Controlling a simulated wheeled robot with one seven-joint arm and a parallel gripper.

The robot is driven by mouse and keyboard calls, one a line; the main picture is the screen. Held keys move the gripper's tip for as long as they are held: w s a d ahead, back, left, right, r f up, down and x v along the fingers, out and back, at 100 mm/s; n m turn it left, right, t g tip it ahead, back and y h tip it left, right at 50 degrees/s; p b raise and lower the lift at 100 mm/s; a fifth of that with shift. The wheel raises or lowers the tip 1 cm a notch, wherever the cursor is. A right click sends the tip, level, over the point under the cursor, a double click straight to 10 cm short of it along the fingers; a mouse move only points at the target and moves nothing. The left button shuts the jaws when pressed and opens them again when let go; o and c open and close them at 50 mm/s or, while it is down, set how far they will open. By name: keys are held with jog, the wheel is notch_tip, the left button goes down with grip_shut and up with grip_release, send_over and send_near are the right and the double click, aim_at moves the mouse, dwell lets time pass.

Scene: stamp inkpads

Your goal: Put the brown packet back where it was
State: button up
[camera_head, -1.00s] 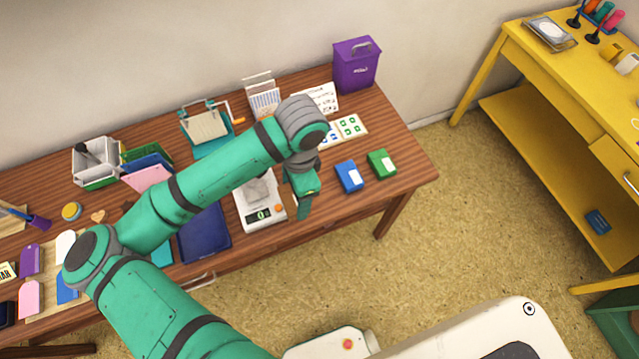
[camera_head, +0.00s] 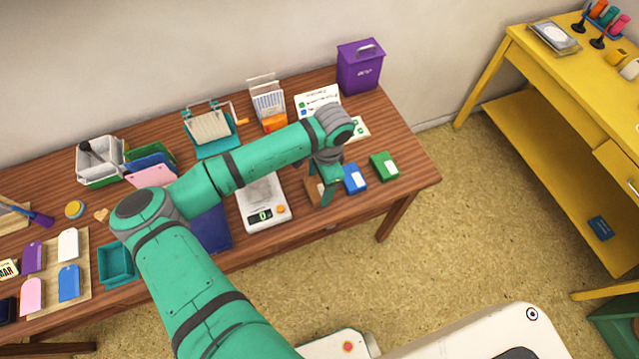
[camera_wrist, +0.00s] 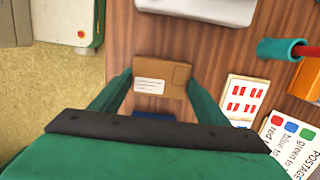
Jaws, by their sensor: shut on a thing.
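The brown packet (camera_wrist: 150,70) with a white label shows between my fingertips in the wrist view. In the head view part of the packet (camera_head: 313,187) shows beside my gripper (camera_head: 325,196); the rest is hidden behind it. My gripper (camera_wrist: 161,79) is shut on the packet, with a finger at each end. The packet is at or just above the brown table, between the white scale (camera_head: 270,216) on the left and the blue inkpad (camera_head: 355,178) on the right. I cannot tell whether it touches the table.
The scale's pan is empty and it reads 0. A green inkpad (camera_head: 384,165) lies right of the blue one. Behind stand an orange-and-white stamp dispenser (camera_head: 272,122), a postage chart (camera_head: 317,98) and a purple bin (camera_head: 360,66). The table's front edge is close by.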

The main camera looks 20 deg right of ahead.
jog(key=shift+f, duration=0.3)
jog(key=shift+f, duration=0.15)
jog(key=o, duration=1.3)
